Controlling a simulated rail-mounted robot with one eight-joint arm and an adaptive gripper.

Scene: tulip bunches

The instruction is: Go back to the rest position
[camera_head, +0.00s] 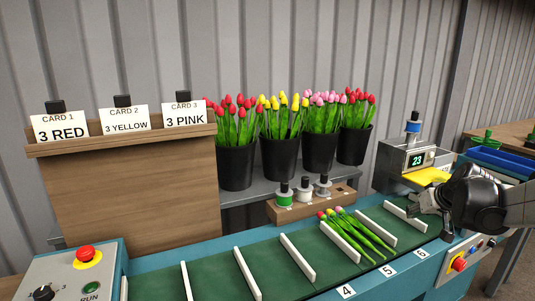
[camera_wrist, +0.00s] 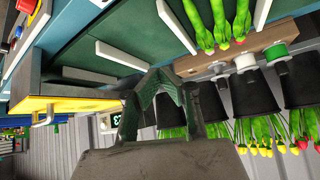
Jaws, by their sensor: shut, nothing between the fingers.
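My gripper (camera_head: 422,203) is at the right end of the green belt, beside the yellow plate of the display unit. In the wrist view my gripper (camera_wrist: 160,76) has its fingertips together with nothing between them. Several tulips (camera_head: 355,235) lie side by side in one slot of the belt, with pink or red and yellow heads toward the back. Their stems and heads also show in the wrist view (camera_wrist: 220,25), apart from my fingers. My gripper partly hides the belt's right end in the head view.
The belt (camera_head: 215,282) has white dividers. Black buckets (camera_head: 237,167) of red, yellow and pink tulips stand behind it. A wooden block (camera_head: 312,204) holds several spools. The display (camera_head: 416,160) reads 23. Cards stand on a wooden ledge (camera_head: 130,143). Blue bins (camera_head: 500,162) are at right.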

